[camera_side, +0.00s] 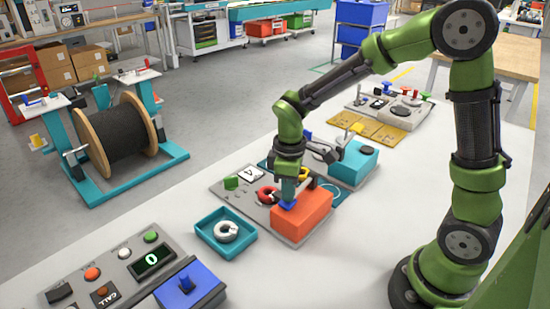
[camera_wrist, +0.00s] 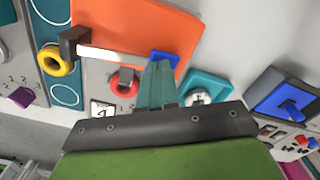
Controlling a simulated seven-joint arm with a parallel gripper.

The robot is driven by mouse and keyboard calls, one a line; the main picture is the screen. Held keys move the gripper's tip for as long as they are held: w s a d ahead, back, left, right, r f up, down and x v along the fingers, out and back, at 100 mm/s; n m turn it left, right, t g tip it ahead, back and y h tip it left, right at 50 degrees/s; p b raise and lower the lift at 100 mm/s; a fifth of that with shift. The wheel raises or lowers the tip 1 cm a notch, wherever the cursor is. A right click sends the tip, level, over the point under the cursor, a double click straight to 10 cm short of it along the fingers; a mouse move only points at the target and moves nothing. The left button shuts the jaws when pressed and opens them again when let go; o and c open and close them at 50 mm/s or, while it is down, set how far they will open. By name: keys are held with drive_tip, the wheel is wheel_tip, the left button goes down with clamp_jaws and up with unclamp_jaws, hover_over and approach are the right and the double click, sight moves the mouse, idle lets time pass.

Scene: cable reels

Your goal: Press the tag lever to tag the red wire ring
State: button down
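The orange block (camera_side: 303,215) stands on a grey board, with a small blue lever (camera_side: 287,205) at its near left edge; I take this to be the tag lever. In the wrist view the blue lever (camera_wrist: 164,56) shows just beyond my fingertips. My gripper (camera_side: 289,201) points down with its fingers together and nothing seen between them. Its tips are at or just above the lever; I cannot tell whether they touch. The red wire ring (camera_side: 267,194) lies on the board left of my fingers. It also shows in the wrist view (camera_wrist: 124,83).
A white ring (camera_side: 228,231) lies in a teal tray (camera_side: 207,238) at the left. A yellow ring (camera_wrist: 55,59) sits beside the orange block. A panel with buttons and a display reading 0 (camera_side: 152,261) and a blue lever box (camera_side: 190,289) are at the front left.

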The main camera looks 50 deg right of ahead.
wheel_tip(320, 180, up, 12)
idle(0.4)
idle(0.5)
